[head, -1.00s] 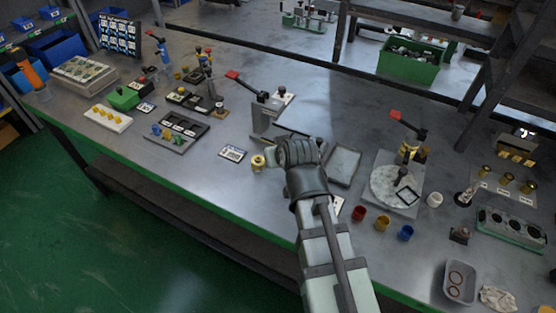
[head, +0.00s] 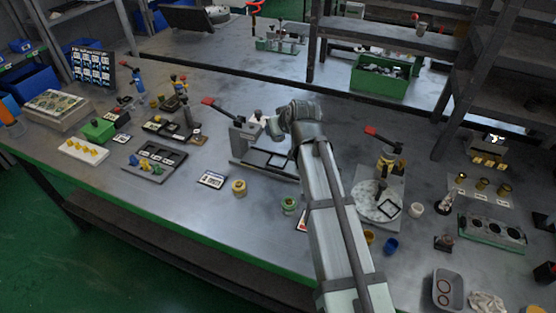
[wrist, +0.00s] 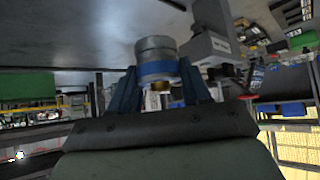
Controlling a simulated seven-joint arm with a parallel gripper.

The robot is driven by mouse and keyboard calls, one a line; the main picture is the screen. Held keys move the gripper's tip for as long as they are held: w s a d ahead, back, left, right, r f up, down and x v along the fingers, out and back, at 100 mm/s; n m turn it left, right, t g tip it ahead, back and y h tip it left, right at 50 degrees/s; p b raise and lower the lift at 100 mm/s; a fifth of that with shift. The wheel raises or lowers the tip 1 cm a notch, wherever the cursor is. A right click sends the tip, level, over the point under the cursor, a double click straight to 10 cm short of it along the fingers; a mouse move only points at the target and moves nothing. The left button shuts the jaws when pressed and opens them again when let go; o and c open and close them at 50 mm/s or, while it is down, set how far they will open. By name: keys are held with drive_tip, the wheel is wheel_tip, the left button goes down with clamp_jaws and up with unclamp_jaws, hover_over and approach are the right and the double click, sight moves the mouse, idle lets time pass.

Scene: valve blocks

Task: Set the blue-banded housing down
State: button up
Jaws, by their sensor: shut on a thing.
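The blue-banded housing (wrist: 156,50) is a grey cylinder with a blue ring around its lower part in the wrist view. My gripper (wrist: 160,76) is shut on it, with one blue finger on each side. A small brass-coloured part shows below the band between the fingers. In the head view my gripper (head: 277,127) is just right of the grey lever fixture (head: 243,140), above its dark frame. There the housing cannot be told clearly from my wrist. Whether its base touches anything is hidden.
The fixture has a red-handled lever (head: 217,106). A yellow-banded part (head: 239,187) and a green-banded part (head: 289,205) stand in front. A round turntable (head: 376,202) with another red lever is right of my arm, with a blue cup (head: 391,246) nearby. Bare bench lies at front left.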

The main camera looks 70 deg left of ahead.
drive_tip(key=shift+f, duration=4.95)
drive_tip(key=shift+f, duration=0.1)
drive_tip(key=o, duration=1.2)
drive_tip(key=shift+d+r, duration=0.15)
drive_tip(key=shift+r, duration=0.1)
drive_tip(key=shift+v, duration=5.85)
